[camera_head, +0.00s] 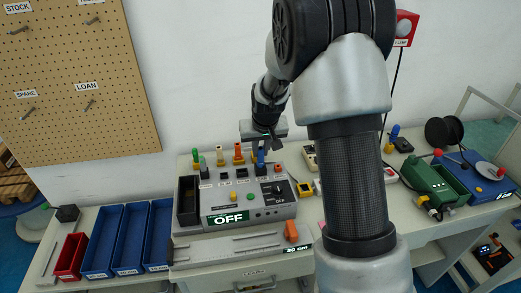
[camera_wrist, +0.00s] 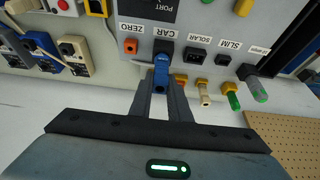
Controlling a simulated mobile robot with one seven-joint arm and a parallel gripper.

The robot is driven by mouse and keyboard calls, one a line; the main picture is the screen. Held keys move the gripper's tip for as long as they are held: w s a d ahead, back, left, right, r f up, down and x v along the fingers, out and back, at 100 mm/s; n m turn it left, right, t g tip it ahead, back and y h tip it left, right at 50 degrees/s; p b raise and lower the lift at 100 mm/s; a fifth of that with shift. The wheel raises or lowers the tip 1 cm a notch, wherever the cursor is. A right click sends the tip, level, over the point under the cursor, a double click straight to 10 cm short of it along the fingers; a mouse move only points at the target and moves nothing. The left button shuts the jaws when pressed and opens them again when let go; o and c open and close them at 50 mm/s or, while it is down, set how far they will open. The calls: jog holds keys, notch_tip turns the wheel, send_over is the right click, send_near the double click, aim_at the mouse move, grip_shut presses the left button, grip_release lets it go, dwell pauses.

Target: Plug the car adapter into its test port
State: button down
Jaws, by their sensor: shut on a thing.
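The blue car adapter (camera_wrist: 161,72) is between the two fingers of my gripper (camera_wrist: 161,92), which is shut on it. Its far end is at the dark port under the CAR label (camera_wrist: 164,33); I cannot tell how deep it sits in the port. In the head view my gripper (camera_head: 262,140) is over the back of the grey test unit (camera_head: 205,242), with the blue adapter (camera_head: 261,157) just below the fingers. The unit's display (camera_head: 228,218) reads OFF.
Ports labelled SOLAR (camera_wrist: 197,57) and SLIM (camera_wrist: 223,60) are beside the CAR port, and an orange ZERO socket (camera_wrist: 130,46) is on its other side. Tan, yellow and green connectors stand close by. Blue bins (camera_head: 102,240) stand left of the unit.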

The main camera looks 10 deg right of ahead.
jog(key=shift+s+f, duration=0.1)
jog(key=shift+f, duration=0.3)
jog(key=shift+f, duration=0.2)
jog(key=c, duration=1.6)
grip_release()
jog(key=shift+r, duration=0.1)
jog(key=v, duration=1.7)
jog(key=shift+r, duration=0.25)
